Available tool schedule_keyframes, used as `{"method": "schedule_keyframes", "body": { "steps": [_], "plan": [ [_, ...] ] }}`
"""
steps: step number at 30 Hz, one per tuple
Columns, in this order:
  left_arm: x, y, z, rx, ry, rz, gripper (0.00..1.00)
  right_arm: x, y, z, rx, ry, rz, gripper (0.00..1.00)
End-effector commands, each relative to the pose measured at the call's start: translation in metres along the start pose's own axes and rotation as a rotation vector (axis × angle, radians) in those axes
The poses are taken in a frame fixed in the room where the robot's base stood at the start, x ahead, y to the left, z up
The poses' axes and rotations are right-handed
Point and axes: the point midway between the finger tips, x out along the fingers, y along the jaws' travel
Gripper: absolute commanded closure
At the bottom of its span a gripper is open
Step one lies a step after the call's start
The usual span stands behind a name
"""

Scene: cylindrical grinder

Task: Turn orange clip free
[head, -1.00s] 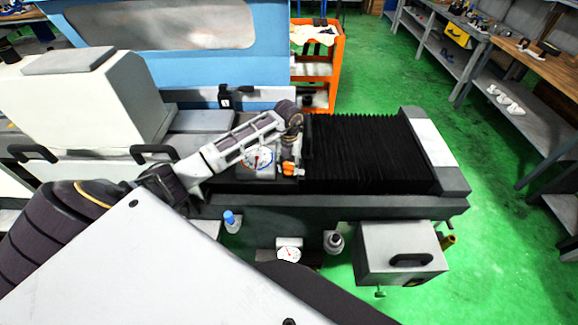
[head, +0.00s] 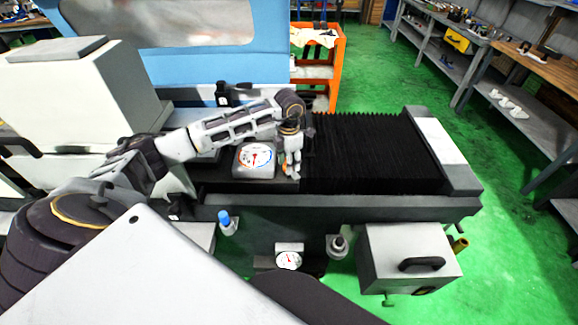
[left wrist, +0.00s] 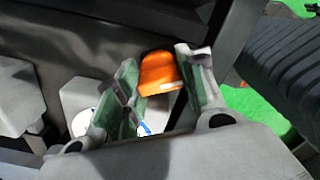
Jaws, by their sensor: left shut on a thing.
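The orange clip (left wrist: 159,72) shows in the left wrist view between the two green-padded fingers of my left gripper (left wrist: 162,82), which is shut on it. The fingers hide its sides. In the head view my left gripper (head: 292,164) points down at the machine bed, just right of a round white dial gauge (head: 255,158). The clip cannot be made out there, as the gripper covers it. My right gripper is not in view.
Black bellows (head: 370,150) lie close on the right of the gripper. A blue machine housing (head: 200,70) stands behind. A second dial (head: 288,260), a blue-topped knob (head: 225,220) and a grey box (head: 410,255) are along the front. An orange cart (head: 338,70) stands at the back.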

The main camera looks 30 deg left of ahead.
Motion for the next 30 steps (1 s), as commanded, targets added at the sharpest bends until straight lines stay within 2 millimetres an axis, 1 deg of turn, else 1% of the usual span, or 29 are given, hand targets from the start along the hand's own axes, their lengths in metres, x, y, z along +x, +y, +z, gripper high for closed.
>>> {"method": "schedule_keyframes", "body": {
  "steps": [1,5,9,11,16,21,30],
  "plan": [
    [0.002,0.001,0.000,0.039,-0.002,0.003,0.85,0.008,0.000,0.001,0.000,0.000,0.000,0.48],
    [0.002,0.001,0.001,0.147,-0.002,0.003,0.85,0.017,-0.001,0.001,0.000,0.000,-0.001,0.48],
    [0.002,0.002,0.000,0.259,-0.002,0.004,0.85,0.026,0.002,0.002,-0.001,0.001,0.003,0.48],
    [0.002,0.001,0.000,0.306,-0.001,0.002,0.85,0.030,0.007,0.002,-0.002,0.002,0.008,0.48],
    [0.001,0.001,0.001,0.421,-0.002,0.003,0.85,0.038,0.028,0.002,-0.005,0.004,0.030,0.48],
    [0.001,0.001,0.000,0.501,-0.001,0.002,0.85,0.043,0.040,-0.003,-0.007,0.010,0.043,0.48],
    [0.000,0.001,0.000,0.559,-0.001,0.002,0.85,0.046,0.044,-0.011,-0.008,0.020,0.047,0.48]
  ]
}}
